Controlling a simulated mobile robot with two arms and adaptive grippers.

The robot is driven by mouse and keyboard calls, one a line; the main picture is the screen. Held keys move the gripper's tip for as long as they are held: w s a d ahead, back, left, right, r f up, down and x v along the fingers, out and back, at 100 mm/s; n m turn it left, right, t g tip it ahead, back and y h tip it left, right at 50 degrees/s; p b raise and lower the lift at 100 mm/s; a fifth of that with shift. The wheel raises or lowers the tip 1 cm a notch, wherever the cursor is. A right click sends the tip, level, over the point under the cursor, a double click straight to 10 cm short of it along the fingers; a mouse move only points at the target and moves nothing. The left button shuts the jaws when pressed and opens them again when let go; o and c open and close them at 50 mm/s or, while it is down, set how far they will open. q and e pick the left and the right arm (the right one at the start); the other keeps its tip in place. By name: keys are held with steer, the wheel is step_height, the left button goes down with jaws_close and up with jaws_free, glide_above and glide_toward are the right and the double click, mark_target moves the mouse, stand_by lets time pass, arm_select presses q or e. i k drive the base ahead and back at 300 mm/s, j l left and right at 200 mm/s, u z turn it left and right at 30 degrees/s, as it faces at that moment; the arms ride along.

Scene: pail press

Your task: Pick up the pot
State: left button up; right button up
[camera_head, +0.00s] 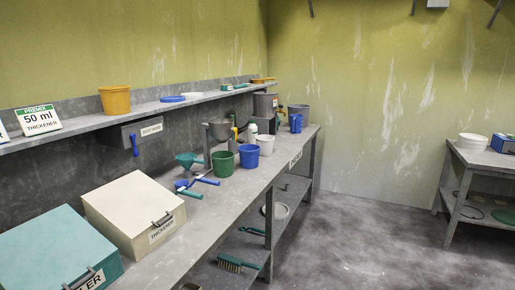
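Several pots or pails are in the head view, and I cannot tell which one is the pot. On the grey bench, a green pail (223,164) stands beside a blue pail (249,156), with a white pail (266,145) just behind them. A grey pail (299,112) stands near the bench's far end, by a blue jug (296,123). An orange-yellow pail (115,100) is on the wall shelf. A white pail (473,142) is on the right-hand table. Neither of my grippers is in view.
On the bench (212,207) are a cream box (130,208), a teal box (55,255), a teal funnel (188,160), blue-handled tools and a grey machine. A brush (230,264) lies on the lower shelf. The floor (365,235) between bench and right table (480,157) is clear.

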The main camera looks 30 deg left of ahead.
mark_target(266, 143)
steer(key=i+u, duration=0.1)
steer(key=u, duration=0.3)
steer(key=i+u, duration=0.1)
steer(key=u, duration=0.3)
steer(key=i+u, duration=0.1)
steer(key=u, duration=0.35)
steer(key=i+l+u, duration=0.35)
steer(key=l, duration=0.25)
steer(key=i+l+u, duration=0.35)
steer(key=l, duration=0.4)
steer(key=i+l+u, duration=0.2)
steer(key=l, duration=0.2)
steer(key=i+l+u, duration=0.2)
steer(key=l, duration=0.25)
